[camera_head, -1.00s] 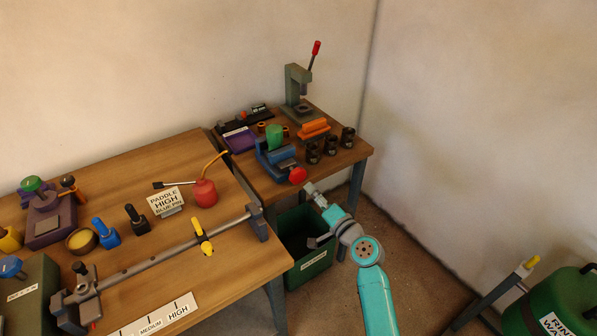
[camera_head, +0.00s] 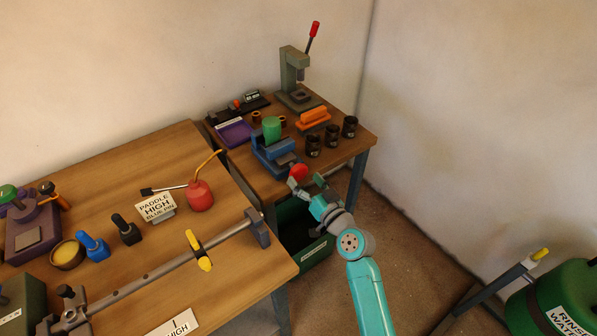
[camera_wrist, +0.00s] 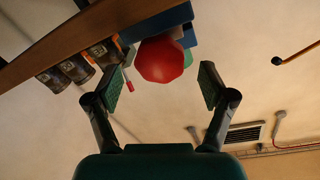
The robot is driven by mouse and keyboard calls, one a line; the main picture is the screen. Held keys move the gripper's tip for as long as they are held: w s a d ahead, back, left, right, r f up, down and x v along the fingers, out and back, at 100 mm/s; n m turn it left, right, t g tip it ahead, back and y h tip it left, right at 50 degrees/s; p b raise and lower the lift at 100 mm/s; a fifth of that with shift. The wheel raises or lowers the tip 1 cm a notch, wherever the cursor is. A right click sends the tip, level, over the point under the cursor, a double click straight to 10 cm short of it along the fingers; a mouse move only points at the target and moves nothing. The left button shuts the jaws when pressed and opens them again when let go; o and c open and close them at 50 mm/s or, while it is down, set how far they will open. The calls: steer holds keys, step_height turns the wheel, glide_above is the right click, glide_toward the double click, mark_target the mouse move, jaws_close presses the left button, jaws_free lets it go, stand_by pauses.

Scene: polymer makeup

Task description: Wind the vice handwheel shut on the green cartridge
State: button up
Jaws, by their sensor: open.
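The blue vice (camera_head: 272,155) stands at the front of the small right-hand table. The green cartridge (camera_head: 272,128) is upright at the vice's jaws; I cannot tell whether the jaws touch it. The red handwheel (camera_head: 298,171) is on the vice's near end, overhanging the table edge. My gripper (camera_head: 308,184) is open just in front of the handwheel. In the wrist view, the red handwheel (camera_wrist: 161,60) lies ahead between my two spread fingers (camera_wrist: 160,88), apart from both. A bit of the green cartridge (camera_wrist: 177,33) shows behind it.
Several black cups (camera_head: 313,146) stand right of the vice, by an orange block (camera_head: 313,117). A grey press (camera_head: 294,80) is behind. A purple tray (camera_head: 234,133) lies left. A green bin (camera_head: 308,248) is below my gripper.

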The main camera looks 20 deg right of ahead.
mark_target(301, 175)
steer(key=shift+x, duration=1.9)
steer(key=shift+c, duration=0.3)
steer(key=c, duration=1.1)
